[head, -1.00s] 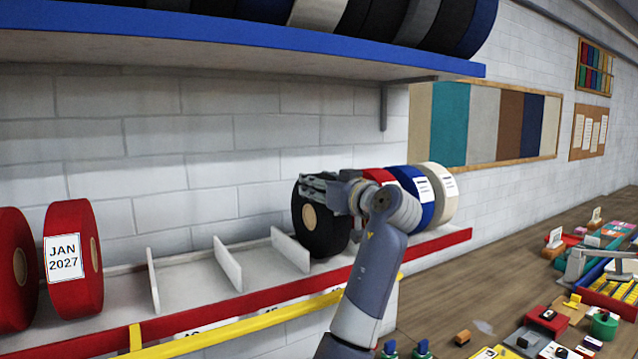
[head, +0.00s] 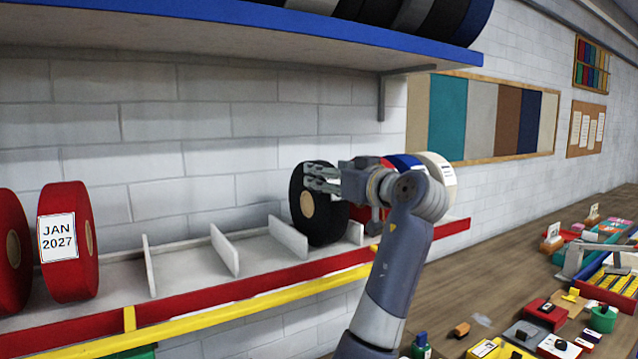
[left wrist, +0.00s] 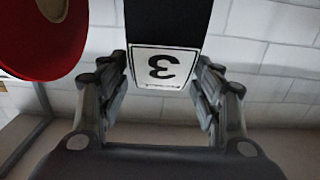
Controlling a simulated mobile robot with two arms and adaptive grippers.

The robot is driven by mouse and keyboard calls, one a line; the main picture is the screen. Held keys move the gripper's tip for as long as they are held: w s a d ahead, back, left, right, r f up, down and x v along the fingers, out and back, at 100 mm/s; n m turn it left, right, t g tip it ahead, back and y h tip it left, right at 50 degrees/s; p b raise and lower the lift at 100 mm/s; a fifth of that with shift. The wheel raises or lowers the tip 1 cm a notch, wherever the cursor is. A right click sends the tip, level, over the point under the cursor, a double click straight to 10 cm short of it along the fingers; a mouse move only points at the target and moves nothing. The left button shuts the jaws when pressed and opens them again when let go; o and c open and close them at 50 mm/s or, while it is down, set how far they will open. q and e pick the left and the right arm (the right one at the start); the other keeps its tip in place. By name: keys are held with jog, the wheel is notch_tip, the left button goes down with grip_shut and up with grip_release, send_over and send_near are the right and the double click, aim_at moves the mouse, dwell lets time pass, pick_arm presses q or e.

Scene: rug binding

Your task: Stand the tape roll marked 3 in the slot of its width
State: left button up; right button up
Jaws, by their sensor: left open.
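The black tape roll (head: 317,215) stands upright on the white rack behind the red edge, between two dividers, seen in the head view. Its white label with a 3 (left wrist: 163,68) shows upside down in the left wrist view. My left gripper (head: 322,178) is open at the right-hand, labelled side of the roll. In the left wrist view its fingers (left wrist: 162,92) are spread to either side of the label, with gaps visible. Slots to the left, between dividers (head: 225,250) and (head: 147,265), are empty. The slot width marks are not readable. My right gripper is not in view.
Red rolls, one labelled JAN 2027 (head: 68,280), stand at the left. A blue roll (head: 402,161) and a cream roll (head: 440,170) stand behind my arm. A blue shelf (head: 220,35) hangs above. A yellow rail (head: 250,303) runs along the front. The bench (head: 500,270) at right is cluttered.

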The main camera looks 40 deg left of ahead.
pick_arm(q)
jog(key=b+v, duration=0.2)
jog(key=v, duration=0.5)
jog(key=shift+a, duration=0.1)
